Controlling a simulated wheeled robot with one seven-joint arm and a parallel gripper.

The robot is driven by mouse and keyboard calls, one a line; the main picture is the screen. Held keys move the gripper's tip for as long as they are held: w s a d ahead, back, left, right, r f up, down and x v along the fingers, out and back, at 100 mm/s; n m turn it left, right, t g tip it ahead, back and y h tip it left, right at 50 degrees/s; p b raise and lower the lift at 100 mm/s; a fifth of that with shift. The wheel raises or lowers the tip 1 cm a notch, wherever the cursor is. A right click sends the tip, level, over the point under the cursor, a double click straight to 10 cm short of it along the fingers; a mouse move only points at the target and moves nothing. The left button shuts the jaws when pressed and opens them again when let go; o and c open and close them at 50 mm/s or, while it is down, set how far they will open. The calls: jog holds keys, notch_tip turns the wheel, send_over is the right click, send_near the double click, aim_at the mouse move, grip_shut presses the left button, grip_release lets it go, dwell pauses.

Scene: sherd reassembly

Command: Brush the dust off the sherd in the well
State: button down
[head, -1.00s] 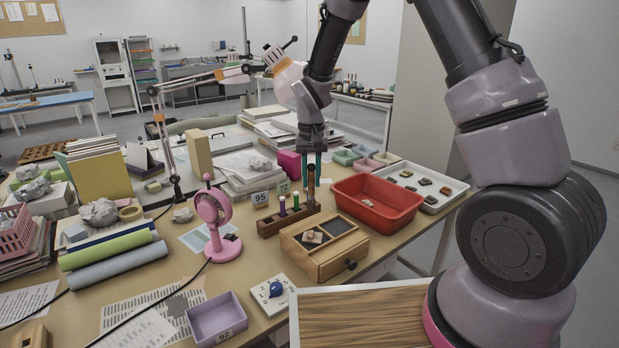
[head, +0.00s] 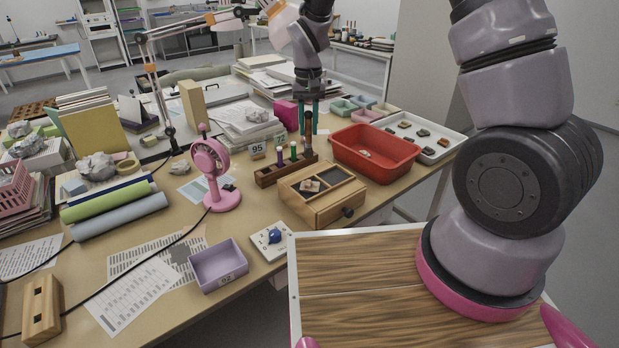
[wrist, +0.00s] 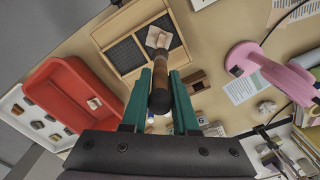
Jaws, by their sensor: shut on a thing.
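The pale sherd (head: 310,186) lies in the left well of a wooden box (head: 328,213); it shows with a brownish patch in the wrist view (wrist: 158,38). Whether that patch is dust is too small to tell. My gripper (head: 308,118) points down behind the box, at the right end of the wooden tool rack (head: 268,178). Its teal fingers are shut on a brown-handled brush (wrist: 159,78), which stands upright in the head view. The bristles are hidden, and I cannot tell whether its lower end is in the rack.
A red tray (head: 375,160) stands right of the box, with a white tray (head: 430,143) of sherds beyond. A pink fan (head: 213,175) stands left of the rack.

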aim_at(308, 147)
jog(key=shift+t, duration=0.3)
jog(key=shift+a+f, duration=0.1)
jog(key=shift+f, duration=3)
jog(key=shift+f, duration=1.05)
jog(key=shift+s, duration=0.1)
